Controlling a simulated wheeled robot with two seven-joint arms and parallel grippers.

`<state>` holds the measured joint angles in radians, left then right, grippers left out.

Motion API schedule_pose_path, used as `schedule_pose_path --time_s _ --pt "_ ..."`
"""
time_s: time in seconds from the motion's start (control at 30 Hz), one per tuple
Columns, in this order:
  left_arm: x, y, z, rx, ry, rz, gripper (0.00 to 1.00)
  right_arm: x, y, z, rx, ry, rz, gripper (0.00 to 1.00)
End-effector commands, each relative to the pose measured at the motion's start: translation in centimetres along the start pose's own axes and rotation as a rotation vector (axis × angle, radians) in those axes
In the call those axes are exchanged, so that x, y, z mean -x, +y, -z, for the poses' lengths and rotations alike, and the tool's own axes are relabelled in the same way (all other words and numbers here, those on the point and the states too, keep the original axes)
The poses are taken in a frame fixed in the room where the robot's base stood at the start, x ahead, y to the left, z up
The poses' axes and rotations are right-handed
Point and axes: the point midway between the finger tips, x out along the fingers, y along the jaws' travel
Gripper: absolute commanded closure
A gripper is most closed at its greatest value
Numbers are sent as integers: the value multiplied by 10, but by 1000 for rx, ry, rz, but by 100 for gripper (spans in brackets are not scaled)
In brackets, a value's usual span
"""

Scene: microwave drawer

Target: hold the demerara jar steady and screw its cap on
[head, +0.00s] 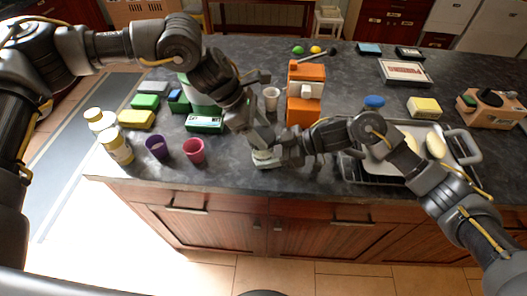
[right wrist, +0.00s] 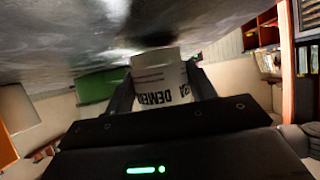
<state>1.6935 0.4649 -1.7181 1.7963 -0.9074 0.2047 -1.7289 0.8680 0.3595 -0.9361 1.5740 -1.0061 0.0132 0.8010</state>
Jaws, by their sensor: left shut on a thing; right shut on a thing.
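The demerara jar (head: 265,160) stands at the counter's front edge, mostly covered by my grippers in the head view. In the right wrist view the jar (right wrist: 160,82) shows its white label with dark letters, upside down, between the fingers. My right gripper (head: 275,158) is shut on the jar from the right side. My left gripper (head: 258,140) comes down from above over the jar's top and is shut. The cap is hidden by the left gripper, so I cannot see how it sits on the jar.
A purple cup (head: 157,147) and a red cup (head: 194,151) stand to the left. An orange box (head: 304,108) and a white cup (head: 271,98) stand behind. A grey tray (head: 463,143) with pale items lies to the right. The counter's front edge is close.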

Motion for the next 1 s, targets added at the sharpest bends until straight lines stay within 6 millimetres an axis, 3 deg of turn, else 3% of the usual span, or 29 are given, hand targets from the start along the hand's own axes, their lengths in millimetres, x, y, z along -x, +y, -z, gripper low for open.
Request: schedule_pose_path --time_s 0.3,0.57,0.83,1.0 --pt "1 5 1 -274 5 161 67 -2 -4 1 8 1 12 85" --pt "2 5 1 -345 5 204 67 -2 -5 0 9 1 13 85" --pt "2 5 1 -597 12 361 67 -2 -5 0 9 0 13 85" --pt "2 4 2 -669 8 408 67 -2 -4 0 9 -1 12 85"
